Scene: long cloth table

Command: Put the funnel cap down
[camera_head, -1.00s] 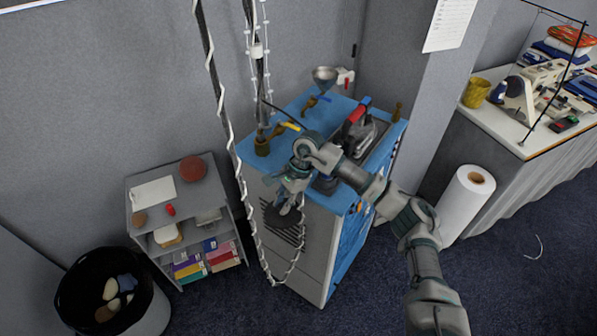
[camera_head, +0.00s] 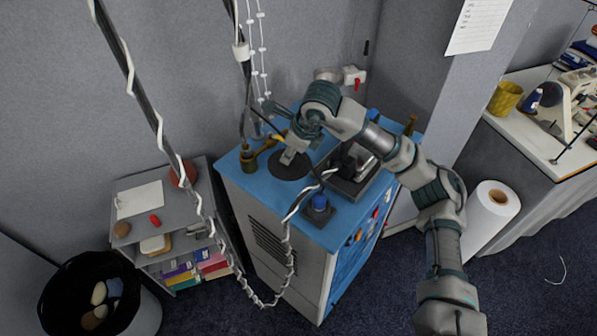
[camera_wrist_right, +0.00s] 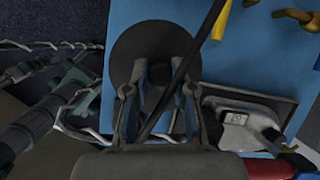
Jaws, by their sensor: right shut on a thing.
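The funnel cap, a dark round disc (camera_head: 284,171) with a central knob, is over the blue top (camera_head: 255,188) of the grey cabinet, near its left end. My right gripper (camera_head: 288,157) is above it, shut on the knob. In the right wrist view the disc (camera_wrist_right: 150,43) lies flat against the blue surface, and both fingers (camera_wrist_right: 158,92) close around its knob. I cannot tell if the disc touches the top or is slightly above it. The metal funnel (camera_head: 326,74) at the back is mostly hidden by my right arm. My left gripper does not show clearly.
A brass fitting (camera_head: 249,161) stands left of the disc; an iron (camera_head: 352,168) is right of it. A dark cable crosses near the gripper, and a coiled white cord (camera_head: 185,172) hangs in front of the cabinet.

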